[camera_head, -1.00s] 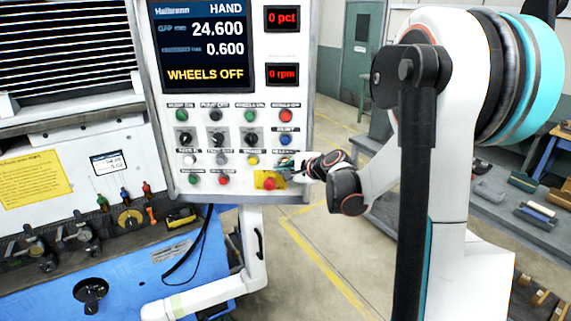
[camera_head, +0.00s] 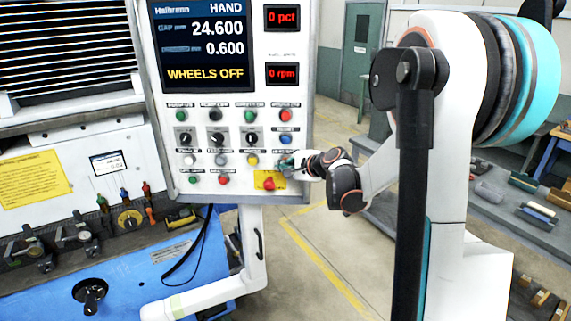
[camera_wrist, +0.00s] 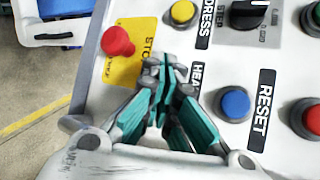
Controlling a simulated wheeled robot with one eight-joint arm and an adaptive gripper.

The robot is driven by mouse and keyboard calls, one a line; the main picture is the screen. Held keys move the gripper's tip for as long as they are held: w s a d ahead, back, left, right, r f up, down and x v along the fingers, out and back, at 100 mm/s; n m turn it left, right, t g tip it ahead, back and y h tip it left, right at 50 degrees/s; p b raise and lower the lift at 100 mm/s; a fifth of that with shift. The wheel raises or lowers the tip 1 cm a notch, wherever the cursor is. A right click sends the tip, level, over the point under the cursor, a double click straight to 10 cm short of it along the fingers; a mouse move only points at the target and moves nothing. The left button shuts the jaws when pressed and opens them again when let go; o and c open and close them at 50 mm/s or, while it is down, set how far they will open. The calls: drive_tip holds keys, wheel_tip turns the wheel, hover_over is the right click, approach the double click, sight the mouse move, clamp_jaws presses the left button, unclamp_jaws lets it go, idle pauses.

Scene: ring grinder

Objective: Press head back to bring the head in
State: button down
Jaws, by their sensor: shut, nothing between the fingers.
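The control panel (camera_head: 231,140) stands ahead of me, with rows of small buttons. My gripper (camera_head: 287,162) is at the right end of the third button row, its fingers shut and empty. In the wrist view the teal fingers of my gripper (camera_wrist: 165,75) point at the panel beside a black label starting "HEA" (camera_wrist: 195,80). The button belonging to that label is hidden behind the fingertips. I cannot tell whether the fingertips touch it. The display (camera_head: 203,45) reads HAND, gap 24.600, 0.600 and WHEELS OFF.
The red stop button (camera_wrist: 117,41) on its yellow plate is close beside my fingers. A yellow button (camera_wrist: 182,12), the blue reset button (camera_wrist: 235,103) and a black step knob (camera_wrist: 251,12) are also near.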

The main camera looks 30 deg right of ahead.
drive_tip(key=shift+w+d, duration=0.25)
drive_tip(key=shift+w, duration=0.2)
idle(0.6)
drive_tip(key=shift+s+a, duration=0.1)
drive_tip(key=shift+s, duration=0.05)
drive_tip(key=shift+s+a+b, duration=0.4)
drive_tip(key=shift+s, duration=0.25)
drive_tip(key=s+a, duration=0.1)
drive_tip(key=s, duration=0.2)
drive_tip(key=s+a, duration=0.1)
drive_tip(key=shift+s+a, duration=0.15)
drive_tip(key=shift+a, duration=0.15)
idle(0.9)
